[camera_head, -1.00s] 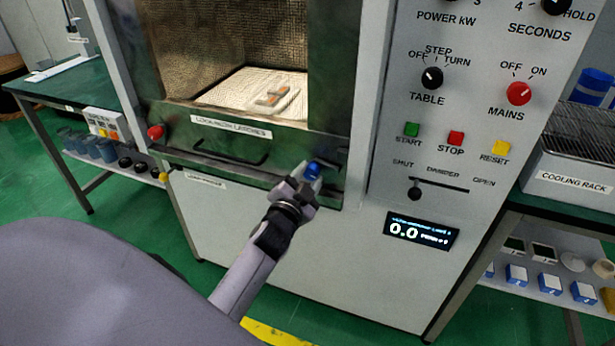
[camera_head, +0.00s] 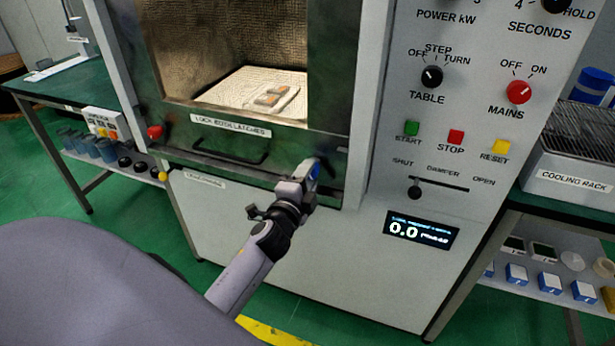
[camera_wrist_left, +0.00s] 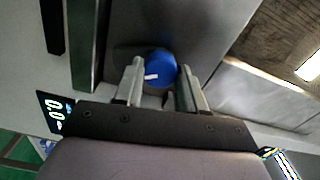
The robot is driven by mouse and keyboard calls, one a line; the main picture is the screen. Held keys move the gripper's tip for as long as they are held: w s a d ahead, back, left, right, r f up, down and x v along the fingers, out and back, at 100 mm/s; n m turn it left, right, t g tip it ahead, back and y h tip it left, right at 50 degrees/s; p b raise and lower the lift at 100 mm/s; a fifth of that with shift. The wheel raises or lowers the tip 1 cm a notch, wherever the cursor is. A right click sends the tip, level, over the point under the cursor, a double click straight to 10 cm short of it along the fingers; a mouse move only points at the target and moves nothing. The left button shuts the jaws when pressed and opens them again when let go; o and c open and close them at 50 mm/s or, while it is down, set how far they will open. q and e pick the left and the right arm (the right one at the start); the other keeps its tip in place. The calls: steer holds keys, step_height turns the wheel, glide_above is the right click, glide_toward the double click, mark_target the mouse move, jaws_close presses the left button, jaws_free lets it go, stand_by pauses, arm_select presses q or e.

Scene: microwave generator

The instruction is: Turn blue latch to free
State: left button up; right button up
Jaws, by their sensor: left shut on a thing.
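The blue latch (camera_head: 315,170) is a round knob at the lower right of the oven door, mostly hidden by my gripper in the head view. In the left wrist view the blue latch (camera_wrist_left: 161,68) shows a short white mark and sits between the finger ends. My left gripper (camera_head: 308,177) is shut on the blue latch, with its fingers (camera_wrist_left: 160,85) on either side of it. My right gripper is not in view.
A red knob (camera_head: 155,132) is at the door's left side. The door handle (camera_head: 235,152) lies left of my gripper. The control panel (camera_head: 470,120) with the damper slider (camera_head: 415,192) is to the right. A cooling rack (camera_head: 575,175) stands farther right.

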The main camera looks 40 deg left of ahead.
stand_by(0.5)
arm_select(q)
steer(key=o, duration=1.1)
steer(key=shift+v, duration=3.6)
